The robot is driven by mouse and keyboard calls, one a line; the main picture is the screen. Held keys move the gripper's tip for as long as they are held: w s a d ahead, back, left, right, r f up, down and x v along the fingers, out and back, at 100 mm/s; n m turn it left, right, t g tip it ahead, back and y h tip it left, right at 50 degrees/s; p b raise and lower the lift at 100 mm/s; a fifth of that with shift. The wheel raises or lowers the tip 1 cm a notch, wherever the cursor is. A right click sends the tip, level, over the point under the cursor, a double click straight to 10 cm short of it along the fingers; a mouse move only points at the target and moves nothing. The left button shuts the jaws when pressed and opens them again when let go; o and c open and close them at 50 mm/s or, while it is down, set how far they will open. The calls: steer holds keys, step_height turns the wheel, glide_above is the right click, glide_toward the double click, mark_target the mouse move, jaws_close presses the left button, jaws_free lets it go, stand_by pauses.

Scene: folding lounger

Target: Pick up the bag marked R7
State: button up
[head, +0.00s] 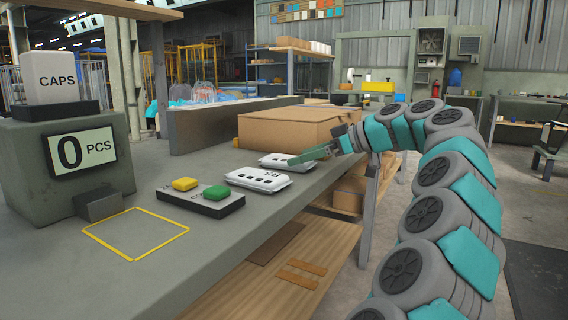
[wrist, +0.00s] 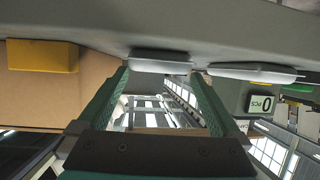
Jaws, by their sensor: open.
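Two white flat bags lie on the grey bench in the head view. The nearer bag (head: 257,180) has dark print that I cannot read surely. The farther bag (head: 280,160) lies close behind it, partly covered by my gripper (head: 300,158); I cannot read a full marking on it. In the wrist view, one bag (wrist: 160,63) shows between and just beyond my open fingers (wrist: 160,74). The other bag (wrist: 252,73) is to the right, beyond the right fingertip. My gripper is empty; contact with the farther bag cannot be told.
A cardboard box (head: 290,128) stands right behind the bags, with a yellow block (head: 236,143) at its left. A panel with yellow and green buttons (head: 205,200) lies in front. A yellow outlined square (head: 130,252) on the bench (head: 235,222) is empty. A counter reads 0 PCS (head: 82,152).

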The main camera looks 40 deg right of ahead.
mark_target(286, 157)
steer(key=x, duration=0.5)
steer(key=shift+w+r, duration=0.15)
steer(key=shift+r, duration=0.1)
steer(key=c, duration=1.1)
steer(key=shift+r, duration=0.2)
